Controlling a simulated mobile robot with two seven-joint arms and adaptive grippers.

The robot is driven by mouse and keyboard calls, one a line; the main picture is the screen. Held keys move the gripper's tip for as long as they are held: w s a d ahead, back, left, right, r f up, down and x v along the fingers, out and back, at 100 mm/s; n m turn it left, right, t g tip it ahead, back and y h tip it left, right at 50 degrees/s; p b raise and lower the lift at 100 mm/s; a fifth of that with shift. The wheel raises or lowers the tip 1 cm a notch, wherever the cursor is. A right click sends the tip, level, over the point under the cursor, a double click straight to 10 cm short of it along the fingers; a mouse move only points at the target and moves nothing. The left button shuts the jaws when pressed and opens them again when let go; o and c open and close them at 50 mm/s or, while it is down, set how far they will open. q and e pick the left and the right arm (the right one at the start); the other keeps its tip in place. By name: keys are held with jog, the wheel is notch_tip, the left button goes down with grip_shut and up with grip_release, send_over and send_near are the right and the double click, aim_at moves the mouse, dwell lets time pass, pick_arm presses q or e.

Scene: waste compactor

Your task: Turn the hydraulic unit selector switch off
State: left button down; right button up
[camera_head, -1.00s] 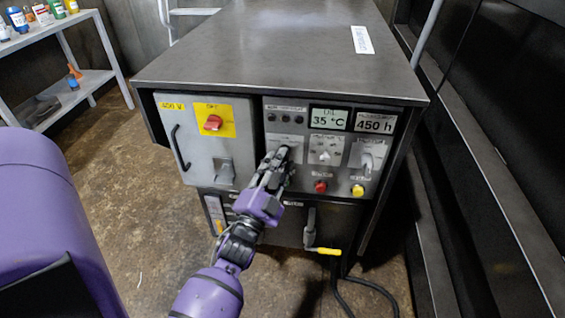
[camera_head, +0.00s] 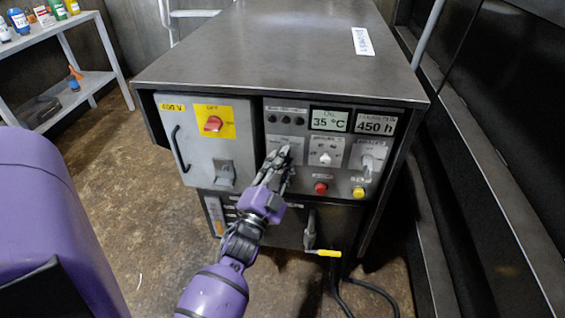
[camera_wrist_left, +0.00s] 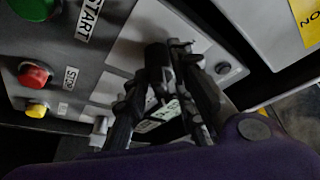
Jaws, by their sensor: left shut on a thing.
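The grey hydraulic cabinet's control panel (camera_head: 300,170) faces me. My left gripper (camera_head: 281,158) is at the leftmost selector plate (camera_head: 291,146), below a row of dark round lamps. In the left wrist view its fingers (camera_wrist_left: 170,62) reach to the pale plate (camera_wrist_left: 131,33) and are shut on the selector switch there. The plate's lettering is too blurred to read. Two more selectors sit to the right, a middle one (camera_head: 325,157) and a larger one (camera_head: 368,163). My right gripper is not in view.
A red button (camera_head: 321,188) and a yellow button (camera_head: 358,192) sit below the selectors. Left of the gripper is a door with a red rotary switch (camera_head: 213,124) on yellow. A yellow-tipped lever (camera_head: 328,252) hangs below. A shelf (camera_head: 85,85) stands at the left.

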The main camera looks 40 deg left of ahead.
pick_arm(q)
jog(key=n+y, duration=0.1)
jog(key=n, duration=0.2)
jog(key=n+y, duration=0.2)
jog(key=n, duration=0.1)
jog(key=n+g+y, duration=0.1)
jog(key=n+y, duration=0.1)
jog(key=n, duration=0.2)
jog(key=shift+p, duration=0.4)
jog(key=shift+n+y, duration=0.4)
jog(key=shift+n, duration=0.4)
jog(key=c, duration=1.8)
grip_release()
jog(key=shift+g, duration=0.3)
jog(key=shift+s, duration=0.1)
